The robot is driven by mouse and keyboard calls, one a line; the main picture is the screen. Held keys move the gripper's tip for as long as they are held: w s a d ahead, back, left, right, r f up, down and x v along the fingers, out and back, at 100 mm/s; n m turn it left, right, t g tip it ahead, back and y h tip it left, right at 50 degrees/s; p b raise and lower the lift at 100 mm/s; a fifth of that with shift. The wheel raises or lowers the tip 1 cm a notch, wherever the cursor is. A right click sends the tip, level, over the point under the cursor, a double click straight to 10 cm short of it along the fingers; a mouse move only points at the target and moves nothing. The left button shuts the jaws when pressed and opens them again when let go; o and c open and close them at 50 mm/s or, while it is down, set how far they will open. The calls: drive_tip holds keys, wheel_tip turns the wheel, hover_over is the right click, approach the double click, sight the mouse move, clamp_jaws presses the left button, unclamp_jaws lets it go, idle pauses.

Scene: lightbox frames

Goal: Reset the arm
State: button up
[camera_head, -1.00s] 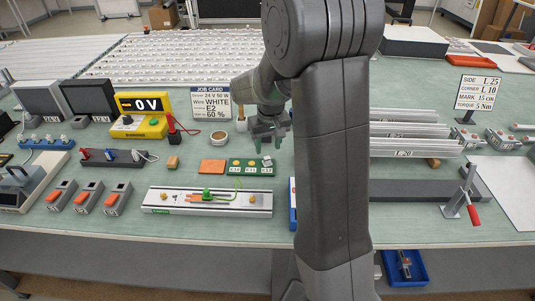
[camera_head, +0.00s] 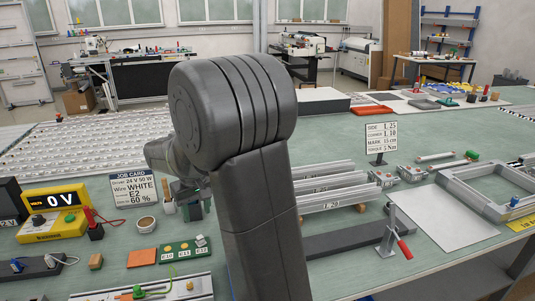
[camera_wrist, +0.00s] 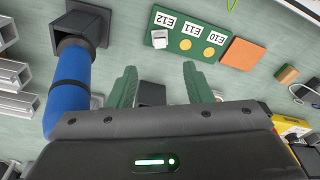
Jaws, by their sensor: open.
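My gripper (camera_wrist: 157,88) shows in the wrist view with its two green fingers apart and nothing between them. It hangs above the green bench top. In the wrist view a green board (camera_wrist: 193,42) with labels E10, E11 and E12 lies ahead of the fingers.
In the wrist view a blue cylinder in a dark holder (camera_wrist: 69,90) stands close left of the fingers. An orange pad (camera_wrist: 242,53) lies to the right. In the head view, aluminium profiles (camera_head: 335,187), a clamp (camera_head: 393,235) and a yellow meter (camera_head: 54,212) stand on the bench.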

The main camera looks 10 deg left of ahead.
sight(200, 237)
drive_tip(key=f, duration=0.7)
drive_tip(key=a+f, duration=0.1)
drive_tip(key=f, duration=0.3)
drive_tip(key=shift+w+f, duration=0.25)
drive_tip(key=shift+w, duration=0.15)
wheel_tip(200, 237, up, 3)
drive_tip(key=shift+f, duration=0.2)
drive_tip(key=shift+r, duration=0.55)
drive_tip(key=shift+f, duration=0.1)
